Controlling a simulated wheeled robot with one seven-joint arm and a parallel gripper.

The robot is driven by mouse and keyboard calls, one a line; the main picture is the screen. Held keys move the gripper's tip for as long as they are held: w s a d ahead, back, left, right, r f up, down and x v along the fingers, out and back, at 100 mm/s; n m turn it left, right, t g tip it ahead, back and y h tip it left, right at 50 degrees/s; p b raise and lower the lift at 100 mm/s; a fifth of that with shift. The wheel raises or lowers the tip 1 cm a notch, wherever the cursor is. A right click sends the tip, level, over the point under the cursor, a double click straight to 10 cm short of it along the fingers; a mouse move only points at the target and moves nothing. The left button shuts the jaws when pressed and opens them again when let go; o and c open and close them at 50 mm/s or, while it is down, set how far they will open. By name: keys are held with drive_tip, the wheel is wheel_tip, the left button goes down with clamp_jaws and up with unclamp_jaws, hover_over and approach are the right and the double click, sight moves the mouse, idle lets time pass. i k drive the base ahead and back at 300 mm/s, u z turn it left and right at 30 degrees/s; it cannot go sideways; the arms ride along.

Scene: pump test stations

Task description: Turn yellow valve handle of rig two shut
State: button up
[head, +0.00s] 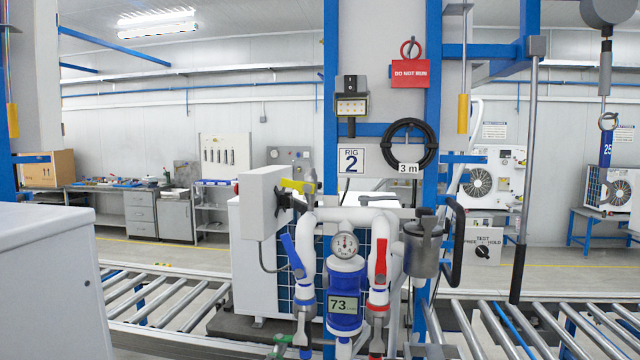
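Rig two stands in the middle of the head view, marked by the RIG 2 sign (351,161). Its yellow valve handle (297,186) is at the upper left of the white pipework, roughly level, just right of a grey box (262,203). A blue handle (292,256) is tilted on the left pipe. A red handle (381,258) stands upright on the right pipe. A green handle (281,346) shows partly at the bottom edge. My gripper is not in view.
A pressure gauge (344,245) and a blue meter reading 73 (344,309) sit between the pipes. A grey canister (423,248) is at the right. Roller conveyors (160,303) flank the rig. A white cabinet (45,290) fills the lower left. A dark-ended rod (519,260) hangs at right.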

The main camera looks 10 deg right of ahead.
sight(301, 186)
drive_tip(key=z, duration=0.5)
drive_tip(key=i, duration=0.8)
drive_tip(key=u, duration=2.4)
